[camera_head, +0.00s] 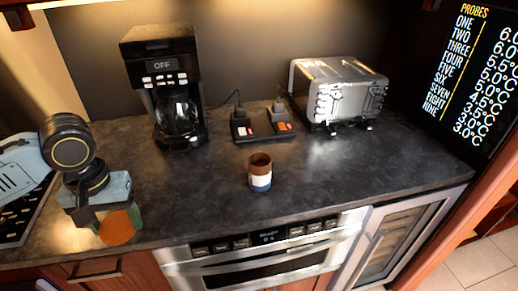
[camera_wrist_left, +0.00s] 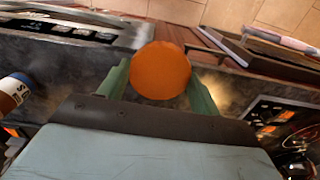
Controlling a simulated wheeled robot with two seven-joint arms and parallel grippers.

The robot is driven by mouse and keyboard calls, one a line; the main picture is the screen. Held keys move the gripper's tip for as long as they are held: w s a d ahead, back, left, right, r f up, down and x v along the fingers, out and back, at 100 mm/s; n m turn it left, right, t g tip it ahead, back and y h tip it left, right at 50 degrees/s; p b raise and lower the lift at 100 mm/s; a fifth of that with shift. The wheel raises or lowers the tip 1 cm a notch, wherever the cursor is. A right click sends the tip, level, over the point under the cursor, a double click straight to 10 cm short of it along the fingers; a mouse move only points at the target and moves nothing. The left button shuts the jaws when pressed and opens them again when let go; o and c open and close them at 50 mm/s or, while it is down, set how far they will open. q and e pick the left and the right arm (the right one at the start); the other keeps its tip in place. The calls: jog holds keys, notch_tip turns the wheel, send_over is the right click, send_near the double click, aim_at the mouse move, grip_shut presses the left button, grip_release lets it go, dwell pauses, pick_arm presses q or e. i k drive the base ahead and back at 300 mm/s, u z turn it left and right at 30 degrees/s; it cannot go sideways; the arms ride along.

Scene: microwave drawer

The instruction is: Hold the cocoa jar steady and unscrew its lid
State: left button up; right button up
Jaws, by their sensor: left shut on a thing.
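The cocoa jar (camera_head: 260,174), with brown, white and blue bands, stands upright on the dark counter in the head view. Its top looks open, with a brown inside and no lid on it. It also shows at the left edge of the left wrist view (camera_wrist_left: 14,92), partly cut off. My left gripper (camera_head: 112,222) is at the counter's front left, well apart from the jar. It is shut on a round orange lid (camera_wrist_left: 160,70), held between its two green fingers. The lid's orange face also shows in the head view (camera_head: 117,228). My right gripper is not in view.
A black coffee maker (camera_head: 165,90) stands behind, left of the jar. The counter around the jar is clear.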

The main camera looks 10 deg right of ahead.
aim_at(260, 163)
jog(key=k, duration=0.4)
jog(key=z, duration=1.25)
jog(key=i, duration=0.65)
jog(key=u, duration=0.8)
jog(key=i, duration=0.45)
